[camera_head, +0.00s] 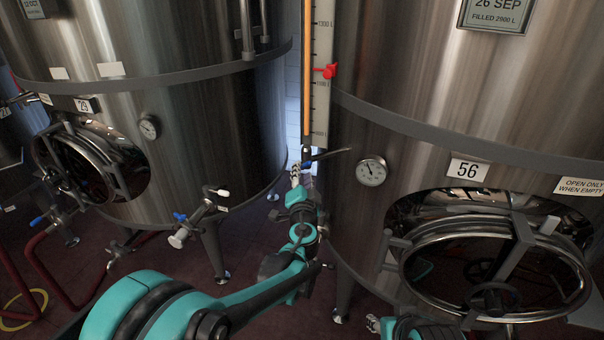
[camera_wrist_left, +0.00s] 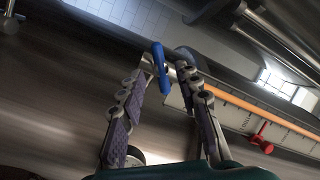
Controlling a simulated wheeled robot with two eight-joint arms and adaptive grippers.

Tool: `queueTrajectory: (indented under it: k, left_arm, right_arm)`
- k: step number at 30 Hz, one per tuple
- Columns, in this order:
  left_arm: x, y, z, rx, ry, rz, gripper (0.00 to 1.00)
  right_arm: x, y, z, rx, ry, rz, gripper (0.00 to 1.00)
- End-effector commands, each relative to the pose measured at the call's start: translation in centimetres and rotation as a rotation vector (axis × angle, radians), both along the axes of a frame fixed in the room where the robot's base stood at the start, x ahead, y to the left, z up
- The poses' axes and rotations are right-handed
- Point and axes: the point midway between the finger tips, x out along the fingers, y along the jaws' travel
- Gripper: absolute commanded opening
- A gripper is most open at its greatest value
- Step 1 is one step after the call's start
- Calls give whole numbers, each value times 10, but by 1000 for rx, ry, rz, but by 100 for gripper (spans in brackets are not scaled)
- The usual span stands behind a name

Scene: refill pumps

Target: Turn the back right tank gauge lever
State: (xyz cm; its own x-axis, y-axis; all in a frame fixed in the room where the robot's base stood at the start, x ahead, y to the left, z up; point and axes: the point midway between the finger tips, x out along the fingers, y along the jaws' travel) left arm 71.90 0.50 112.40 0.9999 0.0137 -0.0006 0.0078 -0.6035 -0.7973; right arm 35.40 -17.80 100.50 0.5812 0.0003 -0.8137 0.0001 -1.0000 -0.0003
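The tank gauge (camera_head: 318,75) is a tall strip with an orange tube and a red marker, on the right-hand tank (camera_head: 440,90). A small blue lever (camera_head: 307,165) shows at its lower end. In the left wrist view the blue lever (camera_wrist_left: 159,68) lies between the fingertips, beside the gauge's metal end fitting. My left gripper (camera_head: 299,172) is at the gauge's foot; in the wrist view its fingers (camera_wrist_left: 165,88) are spread apart and not closed on the lever. Contact cannot be told. My right gripper (camera_head: 374,323) shows only partly at the bottom edge.
The right-hand tank has a round dial (camera_head: 371,171) and an open-looking round hatch (camera_head: 495,262). The left-hand tank (camera_head: 180,110) has a tap with a blue handle (camera_head: 181,217). A red hose (camera_head: 62,285) lies at the left. Dark floor shows between the tanks.

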Motion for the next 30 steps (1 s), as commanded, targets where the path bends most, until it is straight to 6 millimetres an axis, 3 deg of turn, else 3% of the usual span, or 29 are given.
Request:
queueTrajectory:
  k: [6, 14, 15, 18, 19, 30]
  left_arm:
    - [22, 0, -1, 0, 0, 0, 33]
    - [24, 0, 0, 0, 0, 0, 33]
    - [24, 0, 0, 0, 1, 1, 31]
    - [24, 0, 0, 0, 1, 1, 4]
    - [24, 0, 0, 0, 1, 1, 0]
    - [23, 0, 1, -21, 8, 0, 0]
  right_arm:
    - [0, 0, -6, 0, 0, 0, 42]
    - [0, 0, -6, 0, 0, 0, 42]
    - [0, 0, -6, 0, 0, 0, 42]
    - [0, 0, -6, 0, 0, 0, 42]
    - [0, 0, -6, 0, 0, 0, 42]
    - [0, 0, -4, 0, 0, 0, 42]
